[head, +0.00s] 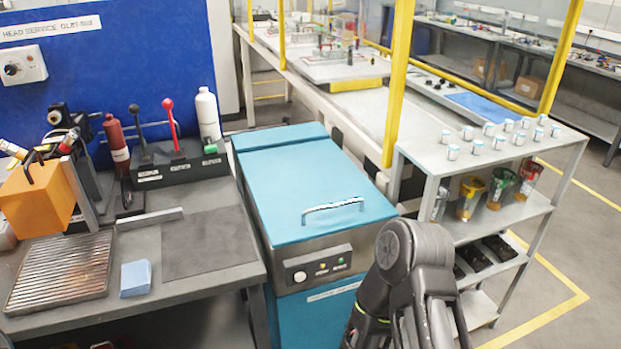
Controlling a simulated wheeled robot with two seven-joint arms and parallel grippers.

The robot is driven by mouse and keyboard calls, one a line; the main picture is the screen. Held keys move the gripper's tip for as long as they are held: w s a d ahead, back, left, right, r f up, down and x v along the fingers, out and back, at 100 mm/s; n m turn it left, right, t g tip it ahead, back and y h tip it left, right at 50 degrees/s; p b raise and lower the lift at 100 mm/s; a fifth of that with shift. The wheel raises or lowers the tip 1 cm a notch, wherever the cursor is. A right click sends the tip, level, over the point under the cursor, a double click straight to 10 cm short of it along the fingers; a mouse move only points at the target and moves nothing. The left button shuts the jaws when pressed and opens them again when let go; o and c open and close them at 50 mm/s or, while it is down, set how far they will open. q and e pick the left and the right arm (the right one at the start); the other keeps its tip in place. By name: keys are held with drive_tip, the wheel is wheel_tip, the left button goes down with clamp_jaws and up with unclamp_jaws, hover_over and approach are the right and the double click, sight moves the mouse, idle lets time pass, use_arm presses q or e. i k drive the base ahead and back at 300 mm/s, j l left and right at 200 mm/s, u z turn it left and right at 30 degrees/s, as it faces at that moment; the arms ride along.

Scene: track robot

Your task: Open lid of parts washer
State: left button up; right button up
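The parts washer (326,305) is a teal cabinet with a grey front panel, standing in the middle of the head view. Its teal lid (300,180) lies flat and closed on top. A silver bar handle (333,206) is fixed near the lid's front edge. The panel has a round white knob and small coloured lights. Dark grey links of my arm rise at the bottom right, in front of the washer's right front corner and apart from the handle. Neither gripper's fingertips can be made out.
A workbench (215,285) with a ribbed tray (62,272), blue block (136,278), orange bin (36,203) and lever box (180,167) stands close left. A grey shelf unit (510,150) with small jars and cups stands right, near my arm. Yellow posts (398,85) rise behind.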

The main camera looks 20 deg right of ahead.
sight(304, 192)
drive_tip(key=i+j+z, duration=0.1)
drive_tip(key=z, duration=0.7)
